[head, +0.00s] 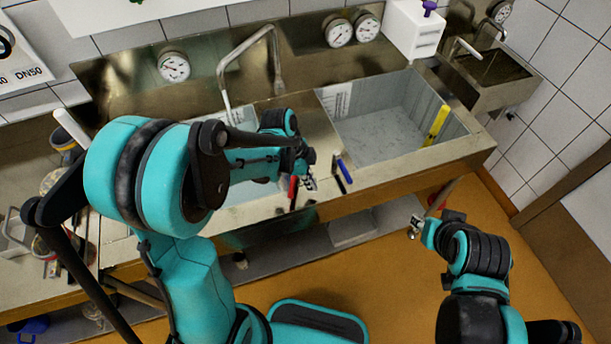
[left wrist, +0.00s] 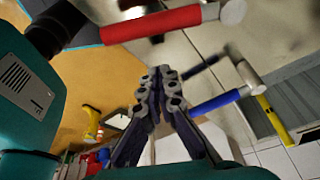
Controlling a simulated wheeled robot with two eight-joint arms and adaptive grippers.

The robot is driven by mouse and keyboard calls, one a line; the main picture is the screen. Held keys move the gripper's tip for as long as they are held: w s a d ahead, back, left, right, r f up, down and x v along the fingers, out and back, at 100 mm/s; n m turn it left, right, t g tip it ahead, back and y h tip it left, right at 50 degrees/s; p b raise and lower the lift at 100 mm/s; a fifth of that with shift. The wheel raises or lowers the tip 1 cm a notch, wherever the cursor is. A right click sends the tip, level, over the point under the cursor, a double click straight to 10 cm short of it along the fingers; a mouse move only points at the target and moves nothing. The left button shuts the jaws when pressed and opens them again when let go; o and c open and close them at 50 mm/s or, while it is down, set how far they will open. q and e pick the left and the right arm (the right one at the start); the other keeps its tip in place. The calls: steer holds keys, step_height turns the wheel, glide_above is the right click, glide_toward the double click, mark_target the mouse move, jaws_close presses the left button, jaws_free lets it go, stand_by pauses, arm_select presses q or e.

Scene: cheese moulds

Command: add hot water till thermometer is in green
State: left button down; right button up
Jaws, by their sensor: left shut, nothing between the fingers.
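A lever with a red grip (head: 293,188) and a lever with a blue grip (head: 345,167) sit at the sink's front edge. My left gripper (head: 309,182) is shut and empty between them. In the left wrist view its fingertips (left wrist: 165,75) point between the red grip (left wrist: 150,24) and the blue grip (left wrist: 220,101), apparently touching neither. A yellow strip, perhaps the thermometer (head: 437,120), leans in the right basin (head: 385,118); its reading is too small to tell. My right gripper (head: 415,228) hangs over the floor, its fingers too small to judge.
A bent tap (head: 276,62) stands over the left basin, partly hidden by my left arm. Round dials (head: 174,66) are on the steel back panel. A white box (head: 413,28) stands behind the right basin. Orange floor (head: 400,285) lies open in front.

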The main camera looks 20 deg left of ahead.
mark_target(294, 184)
arm_select(q)
steer(key=shift+a+f, duration=0.25)
steer(key=shift+f, duration=0.35)
steer(key=a, duration=0.2)
steer(key=a+r, duration=0.1)
steer(key=shift+s, duration=0.25)
steer(key=shift+a, duration=0.1)
steer(key=shift+s+a+r, duration=0.1)
steer(key=shift+a, duration=0.55)
